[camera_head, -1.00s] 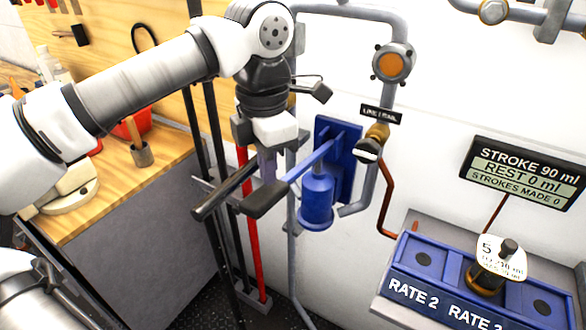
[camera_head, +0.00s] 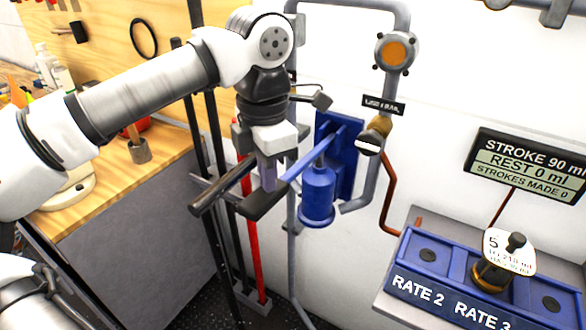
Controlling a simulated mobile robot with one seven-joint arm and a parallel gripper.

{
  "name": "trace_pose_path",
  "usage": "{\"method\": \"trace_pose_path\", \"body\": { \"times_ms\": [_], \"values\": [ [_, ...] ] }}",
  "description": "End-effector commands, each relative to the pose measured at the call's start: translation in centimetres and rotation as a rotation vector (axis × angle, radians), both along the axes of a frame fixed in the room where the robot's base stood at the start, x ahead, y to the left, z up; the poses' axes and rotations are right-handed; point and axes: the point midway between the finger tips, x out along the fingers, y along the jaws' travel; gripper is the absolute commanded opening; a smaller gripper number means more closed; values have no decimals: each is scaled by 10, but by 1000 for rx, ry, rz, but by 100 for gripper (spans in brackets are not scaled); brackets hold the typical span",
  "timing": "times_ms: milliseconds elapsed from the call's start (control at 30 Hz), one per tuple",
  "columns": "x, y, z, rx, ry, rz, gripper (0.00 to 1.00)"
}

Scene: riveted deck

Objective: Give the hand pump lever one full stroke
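The hand pump (camera_head: 318,195) is a blue cylinder on a blue wall plate. Its lever (camera_head: 308,162) is a blue bar sloping down toward the lower left, ending in a black grip (camera_head: 262,204). My gripper (camera_head: 267,186) points down over the grip, and its visible finger overlaps the grip's upper part in this view. The fingers line up one behind the other, so their gap and any contact with the grip are hidden. The display (camera_head: 525,166) reads STROKE 90 ml, REST 0 ml, STROKES MADE 0.
A dark bar (camera_head: 222,188) lies just left of the grip, near upright black and red rods (camera_head: 252,235). A grey pipe with a valve (camera_head: 374,140) runs right of the pump. A blue rate block (camera_head: 432,287) stands at lower right, a wooden bench (camera_head: 110,185) at left.

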Motion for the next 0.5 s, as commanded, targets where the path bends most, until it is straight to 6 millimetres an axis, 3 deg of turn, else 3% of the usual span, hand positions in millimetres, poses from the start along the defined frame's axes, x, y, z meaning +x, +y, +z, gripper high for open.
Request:
{"method": "trace_pose_path", "body": {
  "times_ms": [33, 500],
  "values": [
    [0, 0, -10, -1, 0, 0, 0],
    [0, -1, -52, -2, 0, -1, 0]
  ]
}}
